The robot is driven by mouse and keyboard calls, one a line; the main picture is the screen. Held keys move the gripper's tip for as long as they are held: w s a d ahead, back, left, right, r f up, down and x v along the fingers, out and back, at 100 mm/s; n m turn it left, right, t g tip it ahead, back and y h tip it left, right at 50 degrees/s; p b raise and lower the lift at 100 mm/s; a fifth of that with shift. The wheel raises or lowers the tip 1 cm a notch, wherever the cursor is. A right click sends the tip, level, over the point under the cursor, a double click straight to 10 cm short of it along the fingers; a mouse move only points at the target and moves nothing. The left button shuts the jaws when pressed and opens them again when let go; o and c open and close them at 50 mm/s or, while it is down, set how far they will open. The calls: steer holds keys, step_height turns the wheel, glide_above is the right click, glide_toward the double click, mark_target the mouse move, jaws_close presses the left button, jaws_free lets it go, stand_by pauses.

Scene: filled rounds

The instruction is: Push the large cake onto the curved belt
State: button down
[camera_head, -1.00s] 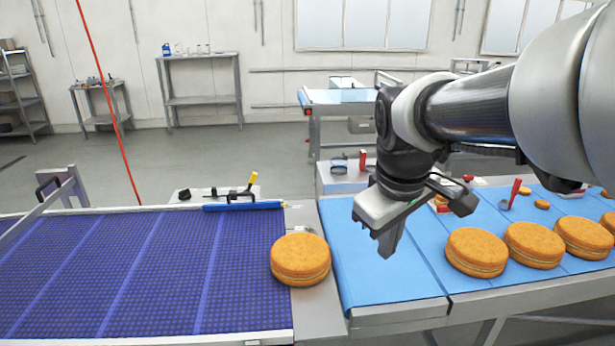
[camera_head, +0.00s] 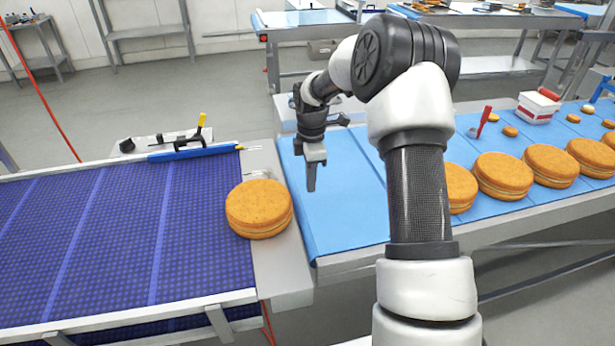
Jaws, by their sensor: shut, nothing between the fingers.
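A large round orange-brown cake (camera_head: 259,209) with a pale filling line lies flat on the grey transfer plate (camera_head: 280,268). Its left side overlaps the edge of the dark blue-purple belt (camera_head: 130,235), which fills the left of the view. No bend in this belt shows. My gripper (camera_head: 311,187) points down over the light blue belt (camera_head: 345,222), right of the cake and apart from it. Its fingers are shut and empty. My forearm hides part of the light blue belt and one side of another large cake (camera_head: 460,187).
More large cakes (camera_head: 503,176) stand in a row on the light blue belt at right, with small cakes (camera_head: 510,131), a red-handled tool (camera_head: 483,120) and a white box (camera_head: 537,107) behind. A blue bar with a yellow-handled clamp (camera_head: 195,152) borders the dark belt's far edge.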

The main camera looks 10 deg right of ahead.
mark_target(230, 205)
step_height(230, 205, down, 6)
steer(key=shift+r, duration=0.1)
steer(key=a, duration=0.2)
steer(key=a+p, duration=0.1)
steer(key=a, duration=0.1)
steer(key=shift+w+f, duration=0.1)
steer(key=shift+f, duration=0.1)
steer(key=a+b, duration=0.1)
steer(key=a, duration=0.5)
steer(key=a+b, duration=0.1)
steer(key=a, duration=0.5)
steer(key=a+b, duration=0.1)
steer(key=a, duration=0.5)
steer(key=shift+w+a, duration=0.35)
steer(key=shift+d, duration=0.1)
